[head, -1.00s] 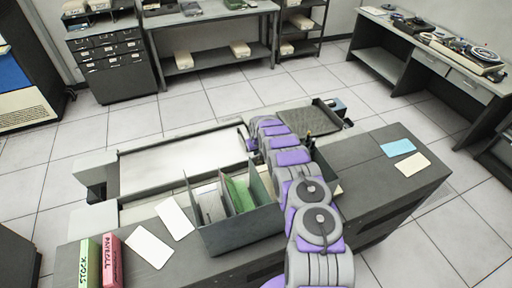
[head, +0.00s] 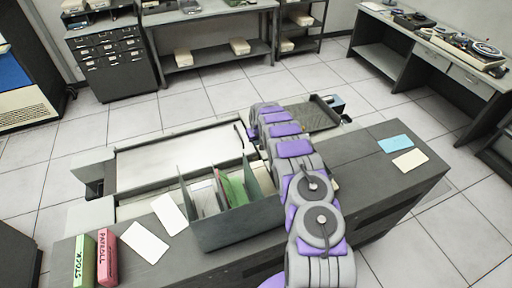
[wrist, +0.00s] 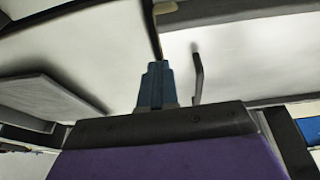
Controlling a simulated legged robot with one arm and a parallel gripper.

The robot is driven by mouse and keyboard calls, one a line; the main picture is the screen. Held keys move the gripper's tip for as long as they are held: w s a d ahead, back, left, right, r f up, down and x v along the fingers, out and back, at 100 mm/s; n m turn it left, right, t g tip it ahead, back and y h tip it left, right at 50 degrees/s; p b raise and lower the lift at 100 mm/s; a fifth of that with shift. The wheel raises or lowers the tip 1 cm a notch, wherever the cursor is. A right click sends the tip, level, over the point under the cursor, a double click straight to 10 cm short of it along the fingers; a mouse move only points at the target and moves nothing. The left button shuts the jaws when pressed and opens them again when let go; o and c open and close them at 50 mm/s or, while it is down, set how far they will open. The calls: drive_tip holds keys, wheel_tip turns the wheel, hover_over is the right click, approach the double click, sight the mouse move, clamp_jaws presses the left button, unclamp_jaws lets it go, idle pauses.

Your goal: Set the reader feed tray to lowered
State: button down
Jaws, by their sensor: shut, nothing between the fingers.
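The reader is a low machine behind the near counter, with a long pale flat top (head: 180,160) and a dark slanted panel (head: 312,118) at its right end. I cannot tell for certain which part is the feed tray. My gripper (wrist: 156,66) is shut and empty in the wrist view, pointing at a pale surface. A thin dark bent bar (wrist: 197,75) stands just right of its fingertips, apart from them in the picture. A grey flat panel (wrist: 45,97) shows at left. In the head view, my arm hides the gripper's fingers.
The near counter (head: 370,180) carries an open card box (head: 240,225), white cards (head: 145,242), green and pink blocks (head: 106,257), and blue and cream cards (head: 396,144). My arm passes just right of the box. Tiled floor beyond the reader is clear.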

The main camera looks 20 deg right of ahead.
drive_tip(key=s+a+f+v, duration=0.1)
drive_tip(key=a+v, duration=0.2)
drive_tip(key=v, duration=1.5)
drive_tip(key=s+a+r+g, duration=0.1)
drive_tip(key=s+a+r, duration=0.2)
drive_tip(key=s+r, duration=0.35)
drive_tip(key=s+a+r+g, duration=0.1)
drive_tip(key=s+a+r, duration=0.25)
drive_tip(key=s, duration=0.65)
drive_tip(key=s+a+r+g, duration=0.1)
drive_tip(key=s+a+r, duration=0.1)
drive_tip(key=s+r, duration=0.55)
drive_tip(key=s+a+g, duration=0.1)
drive_tip(key=s+a, duration=0.2)
drive_tip(key=s, duration=1.2)
drive_tip(key=s+a+g, duration=0.1)
drive_tip(key=s+a, duration=0.2)
drive_tip(key=s, duration=1.2)
wheel_tip(320, 180, down, 17)
drive_tip(key=b, duration=1.8)
drive_tip(key=shift+w+r, duration=0.15)
